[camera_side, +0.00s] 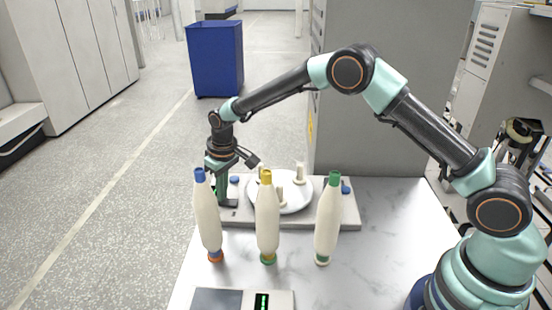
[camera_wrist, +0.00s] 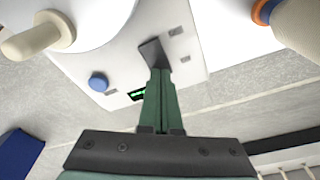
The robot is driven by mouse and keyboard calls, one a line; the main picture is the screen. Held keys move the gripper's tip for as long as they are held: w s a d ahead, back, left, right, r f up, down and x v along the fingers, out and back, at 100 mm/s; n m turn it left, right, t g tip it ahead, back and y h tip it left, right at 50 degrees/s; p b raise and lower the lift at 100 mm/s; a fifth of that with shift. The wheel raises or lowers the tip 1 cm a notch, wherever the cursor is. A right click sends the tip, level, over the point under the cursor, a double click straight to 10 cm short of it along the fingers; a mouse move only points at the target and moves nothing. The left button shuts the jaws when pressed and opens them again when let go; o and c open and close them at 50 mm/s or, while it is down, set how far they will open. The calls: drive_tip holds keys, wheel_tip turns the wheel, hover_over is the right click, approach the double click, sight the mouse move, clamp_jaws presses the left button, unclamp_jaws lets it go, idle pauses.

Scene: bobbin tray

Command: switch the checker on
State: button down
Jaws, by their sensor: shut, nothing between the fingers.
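My gripper (camera_side: 221,202) points down at the left end of a pale board (camera_side: 300,221), its fingers shut and empty. In the wrist view the shut green fingers (camera_wrist: 160,72) end beside a dark flat piece (camera_wrist: 152,50) on the board; I cannot tell whether they touch it. A small lit green display (camera_wrist: 137,94) is partly behind the fingers. A blue button (camera_wrist: 98,82) is to its left. A grey device (camera_side: 222,300) with a lit green display (camera_side: 262,301) lies at the front edge of the side view. Which unit is the checker is not clear.
Three cream bobbins stand in front of the board: blue-topped (camera_side: 207,220), yellow-topped (camera_side: 267,220) and green-topped (camera_side: 328,220). The blue-topped one is close to my gripper. A round white plate (camera_side: 290,207) with upright pegs sits on the board. The marble table is clear at the right.

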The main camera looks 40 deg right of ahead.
drive_tip(key=shift+f, duration=0.25)
drive_tip(key=shift+r, duration=3.55)
drive_tip(key=shift+r, duration=0.1)
drive_tip(key=s+d+r+m+t, duration=0.1)
drive_tip(key=s+d+r, duration=0.35)
drive_tip(key=r, duration=0.25)
drive_tip(key=s+d+r+t, duration=0.1)
drive_tip(key=s+d+r, duration=0.2)
drive_tip(key=s+r, duration=0.35)
drive_tip(key=s+d+m+t, duration=0.1)
drive_tip(key=s+d, duration=0.1)
drive_tip(key=s, duration=0.5)
drive_tip(key=s+d+m, duration=0.1)
drive_tip(key=s+d, duration=0.2)
drive_tip(key=s, duration=0.5)
drive_tip(key=shift+s+r+t, duration=0.2)
drive_tip(key=shift+r+t, duration=0.15)
drive_tip(key=shift+t, duration=0.05)
